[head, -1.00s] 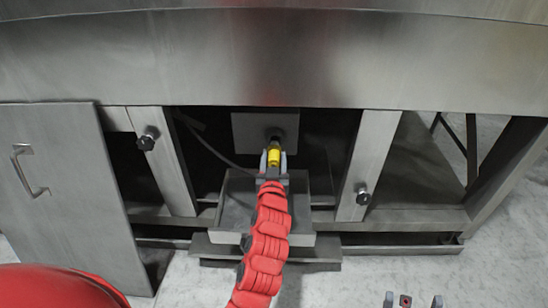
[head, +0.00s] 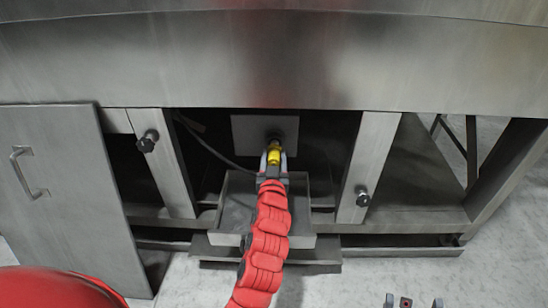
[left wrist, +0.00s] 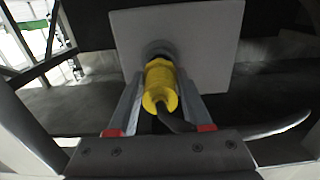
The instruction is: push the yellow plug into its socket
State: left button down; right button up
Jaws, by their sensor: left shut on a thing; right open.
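The yellow plug (head: 273,153) is between the fingers of my left gripper (head: 273,160), which is shut on it. In the left wrist view the plug (left wrist: 160,86) lies between the two grey fingers, its dark cable trailing back toward the palm. Its front end meets the dark round socket (left wrist: 158,50) on the grey plate (left wrist: 205,35). How deep it sits in the socket I cannot tell. In the head view the plate (head: 250,130) stands in the dark opening under the machine. My right gripper (head: 405,302) shows at the bottom edge, open and empty.
A grey tray (head: 236,210) lies under my left forearm. Upright posts with black knobs (head: 148,141) (head: 362,197) flank the opening. A loose panel with a handle (head: 50,200) leans at the left. A dark cable (head: 205,145) runs inside the opening.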

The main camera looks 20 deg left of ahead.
pick_arm(q)
jog(key=shift+x, duration=1.05)
dwell(0.4)
jog(key=shift+c, duration=1.2)
grip_release()
